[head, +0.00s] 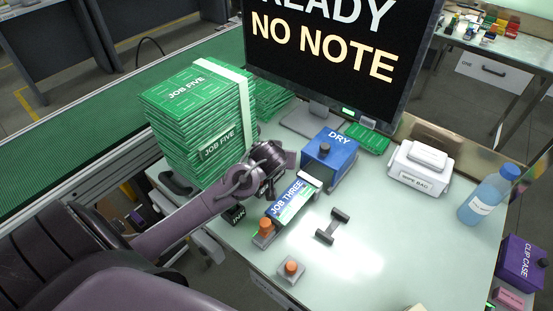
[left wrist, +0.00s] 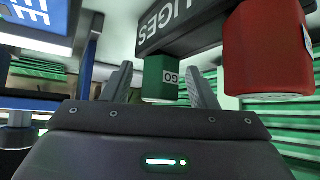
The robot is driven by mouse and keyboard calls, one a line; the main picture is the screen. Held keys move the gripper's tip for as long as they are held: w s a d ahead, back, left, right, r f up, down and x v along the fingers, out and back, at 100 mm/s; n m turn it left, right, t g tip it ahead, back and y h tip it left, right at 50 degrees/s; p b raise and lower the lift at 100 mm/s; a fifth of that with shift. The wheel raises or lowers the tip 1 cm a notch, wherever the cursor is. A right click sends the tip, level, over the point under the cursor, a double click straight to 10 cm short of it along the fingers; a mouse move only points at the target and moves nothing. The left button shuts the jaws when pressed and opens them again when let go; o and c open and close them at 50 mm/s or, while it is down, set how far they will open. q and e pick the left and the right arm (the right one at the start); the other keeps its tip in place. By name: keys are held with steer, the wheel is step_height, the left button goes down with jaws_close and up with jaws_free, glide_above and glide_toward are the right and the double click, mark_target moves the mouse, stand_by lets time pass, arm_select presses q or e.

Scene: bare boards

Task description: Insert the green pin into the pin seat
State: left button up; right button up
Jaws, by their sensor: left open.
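My left gripper (head: 270,182) is low over the board, beside the green stack and next to the JOB THREE unit. In the left wrist view its two fingers (left wrist: 159,68) stand apart. A red cylinder (left wrist: 268,50) is on the same bar to the right. In the head view the arm hides the pin. I cannot identify the pin seat for certain. My right gripper is not in view.
A tall stack of green boards (head: 200,115) stands left of the gripper. The blue DRY box (head: 330,160) is close right, and the JOB THREE unit (head: 288,203) is in front. A dark double-ended piece (head: 332,227) and an orange-topped block (head: 291,268) lie nearby.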

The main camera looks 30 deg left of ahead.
arm_select(q)
steer(key=c, duration=1)
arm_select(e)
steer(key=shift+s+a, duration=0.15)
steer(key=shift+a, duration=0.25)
arm_select(q)
steer(key=shift+c, duration=0.2)
steer(key=shift+r, duration=0.5)
step_height(320, 180, up, 19)
steer(key=w+m+h+p, duration=0.2)
steer(key=w+p, duration=0.1)
steer(key=p, duration=0.2)
steer(key=s+d+f+m+h+p, duration=0.5)
steer(key=d+f+m+h+p, duration=0.2)
steer(key=p, duration=0.9)
steer(key=d+f+m, duration=0.2)
steer(key=d+m, duration=0.1)
steer(key=d, duration=0.1)
steer(key=shift+s+d+f+g, duration=0.2)
steer(key=shift+d+g, duration=0.1)
steer(key=shift+d, duration=0.1)
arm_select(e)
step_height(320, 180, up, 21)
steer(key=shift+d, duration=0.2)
